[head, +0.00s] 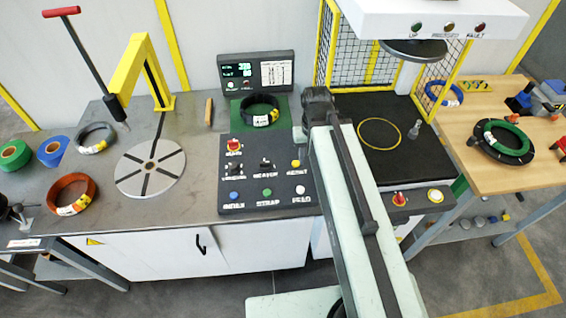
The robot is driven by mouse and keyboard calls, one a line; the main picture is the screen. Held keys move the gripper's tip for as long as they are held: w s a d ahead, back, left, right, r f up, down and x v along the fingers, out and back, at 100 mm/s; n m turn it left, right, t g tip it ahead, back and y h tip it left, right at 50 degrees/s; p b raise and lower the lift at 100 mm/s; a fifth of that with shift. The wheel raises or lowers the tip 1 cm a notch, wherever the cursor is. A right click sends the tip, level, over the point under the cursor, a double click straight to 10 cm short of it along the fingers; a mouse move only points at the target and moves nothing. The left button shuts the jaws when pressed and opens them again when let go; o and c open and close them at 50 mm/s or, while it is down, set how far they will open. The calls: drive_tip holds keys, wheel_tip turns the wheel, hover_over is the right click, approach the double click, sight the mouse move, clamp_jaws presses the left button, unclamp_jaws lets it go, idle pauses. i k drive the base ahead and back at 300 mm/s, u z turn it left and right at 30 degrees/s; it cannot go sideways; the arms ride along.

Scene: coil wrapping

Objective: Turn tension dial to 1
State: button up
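The dark control panel (229,196) lies on the grey bench in the head view. Two black knobs sit in its middle row. The left knob (238,166) stands above a small white label that seems to read tension, and the right knob (266,164) is marked heater. I cannot read the dial's setting at this size. My arm reaches up from the lower right, along the panel's right edge. Its far joint is beyond the panel, and my gripper's fingers do not show. Nothing of mine visibly touches the left knob.
A red button (233,146), a yellow button (296,163) and a lower row of buttons surround the knobs. A display box (256,72) stands behind, with a black coil (260,108) on a green mat. A round turntable (150,167) and yellow post are left.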

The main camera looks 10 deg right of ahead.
sight(233, 169)
drive_tip(key=z, duration=1.45)
drive_tip(key=k, duration=0.8)
drive_tip(key=u, duration=1.45)
drive_tip(key=i, duration=1)
drive_tip(key=z, duration=0.05)
